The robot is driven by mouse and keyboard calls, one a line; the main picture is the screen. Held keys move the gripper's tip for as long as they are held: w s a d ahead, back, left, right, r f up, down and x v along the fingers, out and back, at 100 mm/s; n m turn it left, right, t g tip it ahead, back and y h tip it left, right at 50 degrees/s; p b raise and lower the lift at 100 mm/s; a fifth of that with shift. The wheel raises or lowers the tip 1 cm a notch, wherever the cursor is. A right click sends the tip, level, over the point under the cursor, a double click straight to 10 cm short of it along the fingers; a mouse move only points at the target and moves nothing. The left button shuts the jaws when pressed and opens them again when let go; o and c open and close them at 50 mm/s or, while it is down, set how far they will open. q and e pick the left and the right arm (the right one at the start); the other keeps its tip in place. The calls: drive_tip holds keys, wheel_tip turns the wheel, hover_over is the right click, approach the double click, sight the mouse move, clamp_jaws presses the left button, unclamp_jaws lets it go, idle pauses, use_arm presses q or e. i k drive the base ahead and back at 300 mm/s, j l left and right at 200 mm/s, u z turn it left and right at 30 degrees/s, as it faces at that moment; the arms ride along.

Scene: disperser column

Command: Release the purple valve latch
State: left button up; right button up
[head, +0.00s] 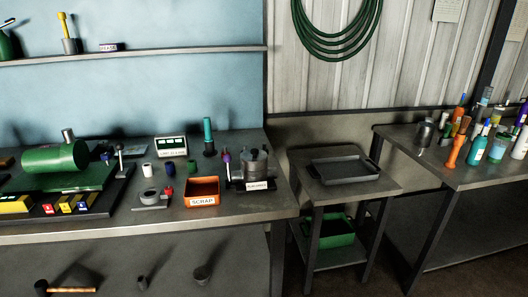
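A small purple part (226,156), probably the valve latch, stands upright near the right end of the left bench. It is at the left side of a grey metal cylindrical vessel (254,164), which sits on a dark base with a small white label. The purple part is too small to tell whether it is latched. Neither of my grippers shows in the head view.
The left bench (225,222) holds an orange SCRAP bin (202,191), a green cylinder machine (55,158), a teal-topped tool (208,136) and small cups. A low table with a dark tray (345,170) stands right. Bottles crowd the far-right bench (480,177).

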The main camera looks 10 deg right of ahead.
sight(227, 158)
drive_tip(key=u, duration=0.75)
drive_tip(key=l+u, duration=0.45)
drive_tip(key=i+l+u, duration=0.1)
drive_tip(key=l+u, duration=0.2)
drive_tip(key=u, duration=0.15)
drive_tip(key=l+u, duration=0.25)
drive_tip(key=l, duration=0.2)
drive_tip(key=k+l+u, duration=0.2)
drive_tip(key=l, duration=0.2)
drive_tip(key=k+l+u, duration=0.1)
drive_tip(key=l, duration=0.35)
drive_tip(key=k+l+u, duration=0.1)
drive_tip(key=l, duration=0.35)
drive_tip(key=k+l, duration=0.15)
drive_tip(key=l, duration=0.25)
drive_tip(key=k+l, duration=0.1)
drive_tip(key=l, duration=0.3)
drive_tip(key=k+l, duration=0.15)
drive_tip(key=l, duration=0.25)
drive_tip(key=u, duration=0.05)
